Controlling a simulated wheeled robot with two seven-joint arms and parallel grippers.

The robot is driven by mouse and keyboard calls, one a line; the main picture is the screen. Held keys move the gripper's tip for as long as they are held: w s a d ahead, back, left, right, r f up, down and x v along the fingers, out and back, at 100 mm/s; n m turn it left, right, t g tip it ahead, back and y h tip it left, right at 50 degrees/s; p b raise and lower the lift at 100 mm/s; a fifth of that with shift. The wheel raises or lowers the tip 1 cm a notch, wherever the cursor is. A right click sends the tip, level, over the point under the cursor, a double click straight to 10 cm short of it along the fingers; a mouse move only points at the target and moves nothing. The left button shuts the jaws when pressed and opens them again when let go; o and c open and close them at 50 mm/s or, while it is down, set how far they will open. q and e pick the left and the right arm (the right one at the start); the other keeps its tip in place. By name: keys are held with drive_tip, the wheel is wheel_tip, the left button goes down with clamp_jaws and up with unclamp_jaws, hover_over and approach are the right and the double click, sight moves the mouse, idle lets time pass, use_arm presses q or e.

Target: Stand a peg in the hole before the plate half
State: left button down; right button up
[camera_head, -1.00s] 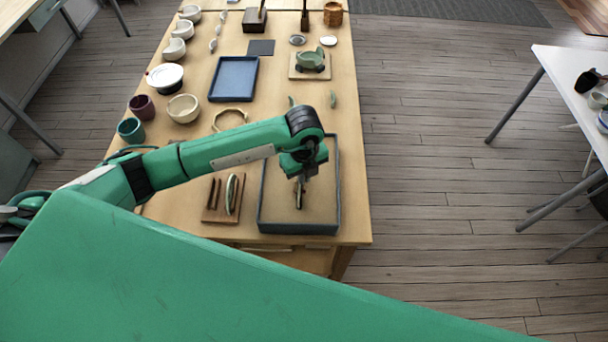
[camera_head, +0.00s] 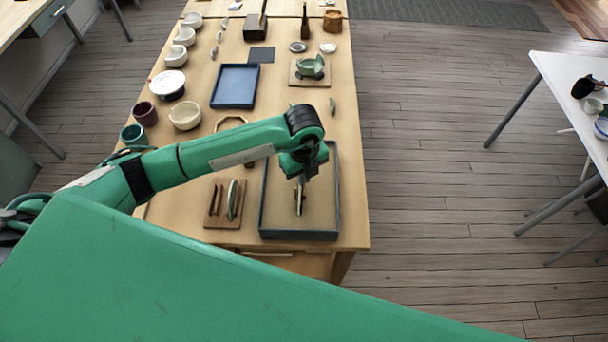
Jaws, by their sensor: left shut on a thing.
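My left gripper (camera_head: 302,178) hangs over the grey-rimmed sand tray (camera_head: 335,190) at the near end of the table, pointing down. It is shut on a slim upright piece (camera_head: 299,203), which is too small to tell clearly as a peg. Whether its lower end touches the sand is unclear. Left of the tray, a small wooden board (camera_head: 224,221) holds a pale, thin, curved piece on edge (camera_head: 232,200), which looks like a plate half, and slim brown upright parts (camera_head: 215,199) beside it. No hole is clear to see. My right gripper is not in view.
A blue tray (camera_head: 235,87) lies farther back. Bowls and cups (camera_head: 185,115) line the left edge, and a green vessel (camera_head: 310,67) stands on a board at the right. My green arm crosses the table and hides part of it.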

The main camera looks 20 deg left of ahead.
sight(304, 187)
use_arm(q)
drive_tip(key=shift+f, duration=0.1)
drive_tip(key=shift+f+b, duration=1.4)
drive_tip(key=shift+f, duration=0.25)
drive_tip(key=shift+f+b, duration=0.85)
drive_tip(key=shift+b, duration=0.05)
idle(1.1)
idle(0.7)
drive_tip(key=c, duration=1.5)
unclamp_jaws()
drive_tip(key=shift+f, duration=0.1)
drive_tip(key=shift+s, duration=0.1)
drive_tip(key=shift+c, duration=0.2)
drive_tip(key=o, duration=0.4)
drive_tip(key=shift+o, duration=0.2)
